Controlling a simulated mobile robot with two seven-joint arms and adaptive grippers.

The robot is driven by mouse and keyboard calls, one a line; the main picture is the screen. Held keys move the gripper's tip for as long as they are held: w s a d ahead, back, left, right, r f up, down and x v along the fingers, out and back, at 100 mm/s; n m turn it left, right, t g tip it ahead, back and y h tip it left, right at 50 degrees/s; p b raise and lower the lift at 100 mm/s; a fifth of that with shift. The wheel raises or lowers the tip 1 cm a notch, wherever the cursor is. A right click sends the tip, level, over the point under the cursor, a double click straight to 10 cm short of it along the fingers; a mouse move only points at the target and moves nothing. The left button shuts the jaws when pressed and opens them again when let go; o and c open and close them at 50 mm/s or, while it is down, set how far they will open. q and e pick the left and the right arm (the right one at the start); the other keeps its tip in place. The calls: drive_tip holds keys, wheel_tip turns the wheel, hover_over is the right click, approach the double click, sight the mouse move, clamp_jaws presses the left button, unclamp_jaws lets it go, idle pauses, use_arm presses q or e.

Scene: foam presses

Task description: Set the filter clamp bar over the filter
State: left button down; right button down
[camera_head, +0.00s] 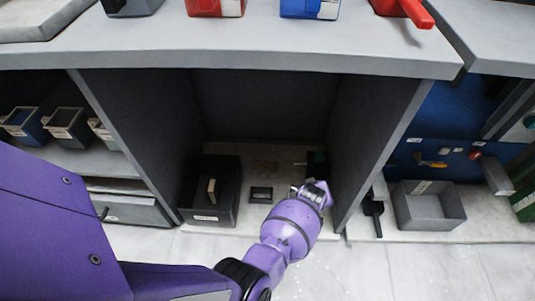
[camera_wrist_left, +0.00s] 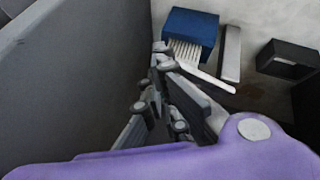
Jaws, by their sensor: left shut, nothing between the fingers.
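In the left wrist view a blue filter housing (camera_wrist_left: 190,30) shows a row of white pleats (camera_wrist_left: 187,50), likely the filter. A pale grey bar (camera_wrist_left: 230,55), possibly the clamp bar, lies beside the housing on its right, not over the pleats. A thin white strip (camera_wrist_left: 205,77) runs below the pleats. My left gripper (camera_wrist_left: 160,56) is shut and empty, close to the housing's near left corner. In the head view it (camera_head: 321,187) is low in the open bay at the right wall, hiding part of the filter area. My right gripper is not in view.
A small black open frame (camera_wrist_left: 288,60) is right of the bar; it also shows on the bay floor (camera_head: 261,194). A dark bin (camera_head: 232,205) holding a tan block (camera_head: 211,191) stands at the left. The bay's right wall (camera_head: 375,130) is close beside my gripper.

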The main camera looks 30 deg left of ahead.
use_arm(q)
drive_tip(key=shift+w+d+r+b, duration=0.15)
drive_tip(key=shift+w+b, duration=0.3)
drive_tip(key=shift+w, duration=1.05)
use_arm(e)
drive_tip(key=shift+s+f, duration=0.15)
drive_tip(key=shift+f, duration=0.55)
use_arm(q)
drive_tip(key=shift+w, duration=0.1)
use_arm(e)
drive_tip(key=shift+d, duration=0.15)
